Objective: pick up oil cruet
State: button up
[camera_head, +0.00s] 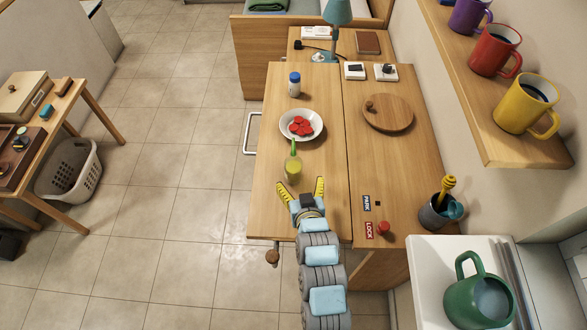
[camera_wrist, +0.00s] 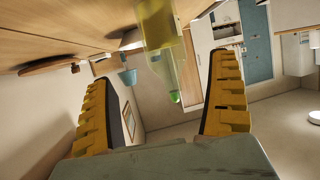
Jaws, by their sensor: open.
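The oil cruet (camera_head: 292,168) has yellow-green oil and a green neck. It stands upright on the wooden counter, just below the white plate in the head view. My gripper (camera_head: 302,190) has its yellow fingers spread open and is empty, close to the cruet's near side. In the wrist view the cruet (camera_wrist: 165,35) shows upside down, in line with the gap between the fingers of my gripper (camera_wrist: 168,90). I cannot tell how far it stands from the fingertips.
A white plate with red slices (camera_head: 303,135) sits right behind the cruet. Farther back is a blue-capped bottle (camera_head: 294,86). A round wooden lid (camera_head: 388,112) lies on the right part of the counter. A dark cup with utensils (camera_head: 435,212) and a red knob (camera_head: 384,228) are at right.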

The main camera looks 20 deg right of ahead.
aim_at(296, 174)
jog(key=x, duration=0.3)
jog(key=shift+w+f, duration=0.2)
jog(key=shift+w, duration=0.1)
jog(key=shift+w+f+b, duration=0.45)
jog(key=shift+w+b, duration=0.05)
jog(key=shift+w, duration=0.05)
jog(key=shift+b+x, duration=0.5)
jog(key=shift+x, duration=1.55)
jog(key=c, duration=1.3)
jog(key=shift+c, duration=0.2)
jog(key=shift+r, duration=0.15)
